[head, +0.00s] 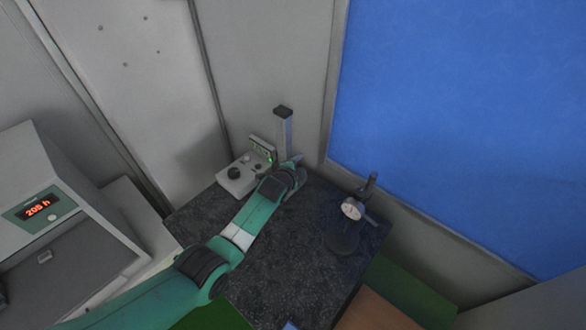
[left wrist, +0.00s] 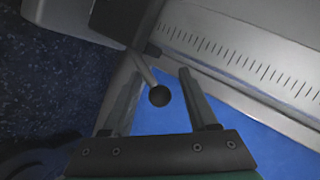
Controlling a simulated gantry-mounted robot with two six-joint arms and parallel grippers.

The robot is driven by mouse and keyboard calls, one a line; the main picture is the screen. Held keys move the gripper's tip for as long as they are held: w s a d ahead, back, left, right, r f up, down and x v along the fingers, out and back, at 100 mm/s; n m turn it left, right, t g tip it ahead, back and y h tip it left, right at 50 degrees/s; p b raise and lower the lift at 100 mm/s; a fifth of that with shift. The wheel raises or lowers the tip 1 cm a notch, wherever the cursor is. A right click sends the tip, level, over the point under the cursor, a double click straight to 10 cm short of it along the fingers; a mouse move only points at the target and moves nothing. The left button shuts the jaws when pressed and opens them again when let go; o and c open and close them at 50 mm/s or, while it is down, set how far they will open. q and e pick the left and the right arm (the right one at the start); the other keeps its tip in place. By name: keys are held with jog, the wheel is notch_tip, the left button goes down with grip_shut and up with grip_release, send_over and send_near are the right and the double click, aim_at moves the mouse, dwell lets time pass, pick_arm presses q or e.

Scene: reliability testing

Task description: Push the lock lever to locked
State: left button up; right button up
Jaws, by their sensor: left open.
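The lock lever (left wrist: 148,72) shows in the left wrist view as a thin light rod ending in a round black knob (left wrist: 160,96). It comes out of a dark block (left wrist: 126,18) beside a post with a ruled scale (left wrist: 240,55). My left gripper (left wrist: 158,78) is open, with the knob in the gap between its two fingers; I cannot tell whether either finger touches it. In the head view my left arm reaches to the upright post (head: 284,132) at the back of the dark table, and the lever is hidden there. My right gripper is not in view.
A white box with a black knob (head: 234,173) stands left of the post on the speckled dark table (head: 285,255). A dial gauge on a stand (head: 351,209) is to the right. A grey machine with a red display (head: 40,207) is at far left.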

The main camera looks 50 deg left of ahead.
pick_arm(q)
jog(key=p+v, duration=0.3)
jog(key=v, duration=0.7)
jog(key=shift+s, duration=0.1)
